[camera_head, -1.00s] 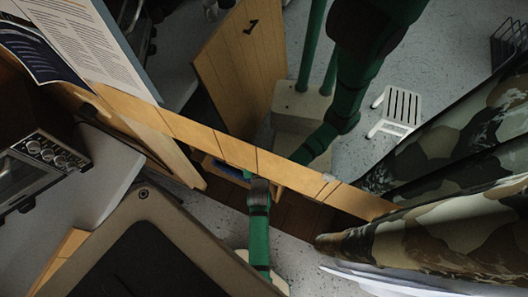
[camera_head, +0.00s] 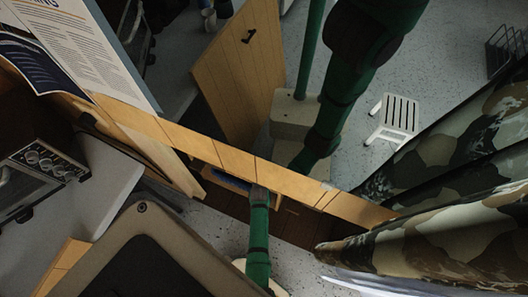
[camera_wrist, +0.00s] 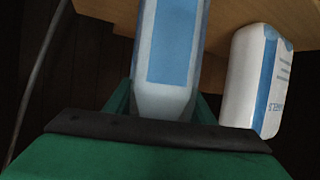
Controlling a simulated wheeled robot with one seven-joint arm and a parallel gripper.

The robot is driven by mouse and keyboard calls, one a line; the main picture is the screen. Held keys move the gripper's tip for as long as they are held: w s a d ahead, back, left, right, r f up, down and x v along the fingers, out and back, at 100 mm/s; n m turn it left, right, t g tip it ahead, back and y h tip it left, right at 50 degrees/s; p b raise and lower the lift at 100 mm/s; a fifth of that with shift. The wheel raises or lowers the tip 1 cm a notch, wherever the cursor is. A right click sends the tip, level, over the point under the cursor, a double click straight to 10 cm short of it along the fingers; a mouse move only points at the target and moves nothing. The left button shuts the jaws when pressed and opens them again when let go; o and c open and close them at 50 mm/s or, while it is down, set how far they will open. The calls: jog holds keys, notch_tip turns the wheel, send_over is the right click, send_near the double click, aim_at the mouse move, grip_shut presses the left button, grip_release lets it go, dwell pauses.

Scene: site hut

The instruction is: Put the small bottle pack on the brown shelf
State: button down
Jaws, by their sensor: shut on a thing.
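My gripper (camera_wrist: 165,106) is shut on a blue-and-white pack (camera_wrist: 172,45) with a pale lower end, seen between the green fingers in the wrist view. It looks like the small bottle pack, but its far end is cut off by the frame. A tan wooden board (camera_wrist: 222,28) shows behind it; whether the pack touches it I cannot tell. Dark brown boards (camera_head: 292,222) show below the beam; I cannot tell whether these are the brown shelf.
A second white-and-blue pack (camera_wrist: 258,80) stands at the right, close beside my gripper. A blue item (camera_head: 230,181) shows in the wooden unit behind the beam. A wooden door (camera_head: 238,75) stands open. Camouflage curtains (camera_head: 445,195) hang right; a white stool (camera_head: 395,118) stands beyond.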

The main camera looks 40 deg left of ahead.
jog(key=shift+w+a+f, duration=0.1)
jog(key=shift+w+f, duration=0.05)
jog(key=c, duration=0.8)
grip_release()
jog(key=shift+f, duration=0.25)
jog(key=v, duration=1.2)
jog(key=shift+d, duration=0.3)
